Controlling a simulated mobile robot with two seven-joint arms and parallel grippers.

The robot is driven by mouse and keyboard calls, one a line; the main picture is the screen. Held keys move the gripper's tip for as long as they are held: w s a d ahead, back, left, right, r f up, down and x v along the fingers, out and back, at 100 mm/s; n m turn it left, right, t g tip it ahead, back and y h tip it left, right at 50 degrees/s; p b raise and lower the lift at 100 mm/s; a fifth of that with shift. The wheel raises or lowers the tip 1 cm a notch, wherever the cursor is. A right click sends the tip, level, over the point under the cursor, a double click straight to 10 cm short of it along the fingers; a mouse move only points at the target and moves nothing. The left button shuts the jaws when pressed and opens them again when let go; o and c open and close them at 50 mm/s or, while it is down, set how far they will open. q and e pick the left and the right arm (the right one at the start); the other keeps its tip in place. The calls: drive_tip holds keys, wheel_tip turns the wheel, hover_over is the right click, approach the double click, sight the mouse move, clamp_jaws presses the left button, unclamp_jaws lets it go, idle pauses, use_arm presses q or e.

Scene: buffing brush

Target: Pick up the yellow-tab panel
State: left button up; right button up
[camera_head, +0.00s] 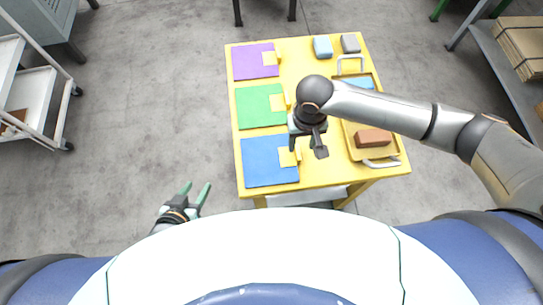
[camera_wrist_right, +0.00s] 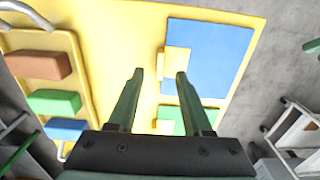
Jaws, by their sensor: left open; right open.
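Three flat panels lie in a column on the left of the yellow table: purple (camera_head: 250,63), green (camera_head: 255,108) and blue (camera_head: 262,165). Each has a yellow tab on its right edge, as on the blue panel (camera_head: 288,158). My right gripper (camera_head: 307,148) is open and empty, above the table near the blue panel's tab. In the right wrist view its fingers (camera_wrist_right: 160,75) point toward the table beside the blue panel (camera_wrist_right: 212,60) and its tab (camera_wrist_right: 174,62); the green panel (camera_wrist_right: 170,113) is partly hidden behind a finger. My left gripper (camera_head: 197,193) is open and empty, off the table's left side.
A yellow tray (camera_head: 355,152) with metal handles holds a brown block (camera_head: 373,137) and a blue block (camera_head: 360,83); my right arm crosses over it. Shelving and carts stand around.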

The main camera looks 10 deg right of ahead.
sight(299, 154)
drive_tip(key=f, duration=0.7)
drive_tip(key=shift+w+f+b, duration=0.15)
drive_tip(key=shift+w+b, duration=0.1)
drive_tip(key=shift+b, duration=0.05)
drive_tip(key=shift+c, duration=0.3)
clamp_jaws()
